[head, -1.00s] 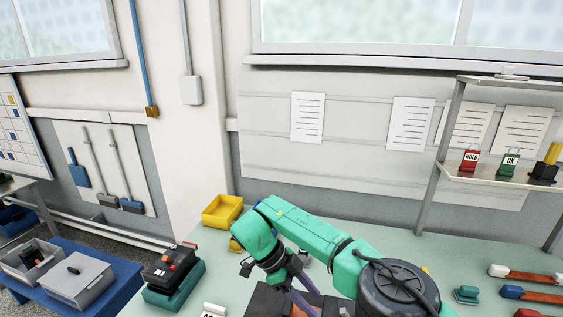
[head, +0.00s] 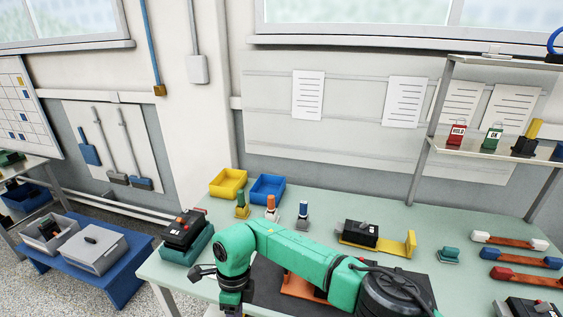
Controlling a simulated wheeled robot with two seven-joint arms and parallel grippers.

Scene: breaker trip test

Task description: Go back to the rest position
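One green arm of mine (head: 300,255) crosses the front middle of the bench, entering from the lower right and bending down at its left end. A small dark part (head: 203,272) sticks out left of that bend; I cannot tell what it is. The arm's fingertips do not show, and no second arm or gripper can be made out. A black breaker-like unit (head: 361,234) sits on a yellow stand (head: 409,243) behind the arm. Left of the bend, a black box with red and orange controls (head: 184,230) rests on a green base.
A yellow bin (head: 228,184) and a blue bin (head: 267,188) stand at the back left, with several small handled tools before them. Bars with coloured ends (head: 517,280) lie at the right. A shelf (head: 470,149) holds red HOLD and green OK tags. Bench (head: 330,205) is clear behind the breaker.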

